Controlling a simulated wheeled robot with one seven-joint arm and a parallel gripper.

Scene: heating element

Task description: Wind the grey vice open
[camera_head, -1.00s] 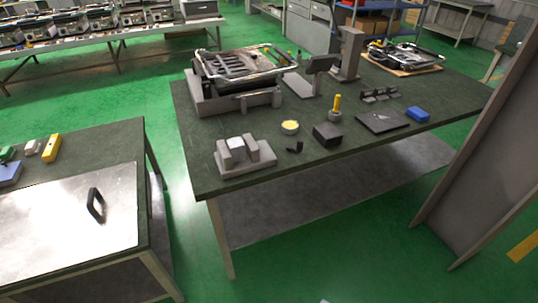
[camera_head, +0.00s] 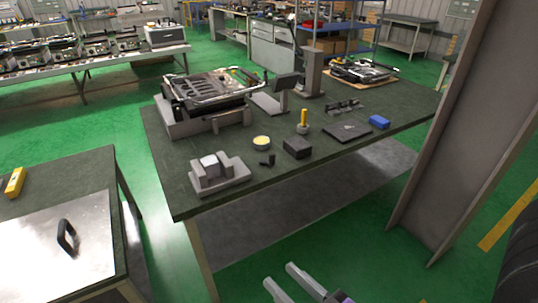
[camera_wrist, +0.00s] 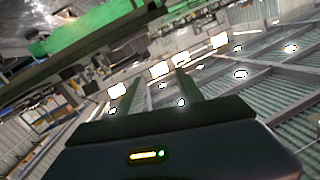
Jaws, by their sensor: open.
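The grey vice (camera_head: 219,175) sits near the front left corner of the dark green workbench (camera_head: 185,200). A paler block (camera_head: 209,161) shows between its upright parts. A small black piece (camera_head: 267,160) lies just right of the vice; I cannot tell whether it belongs to it. My gripper (camera_head: 281,277) is at the bottom edge of the head view, in front of the bench and well apart from the vice. Its two fingers are spread and empty. In the wrist view my gripper (camera_wrist: 152,88) points toward the ceiling lights and roof, and no vice shows there.
A yellow-topped round tin (camera_head: 262,143), a dark block (camera_head: 297,147), a yellow-handled tool (camera_head: 303,120) and a black plate (camera_head: 347,131) share the bench. A grey upright panel (camera_head: 440,130) stands right. Green floor lies between.

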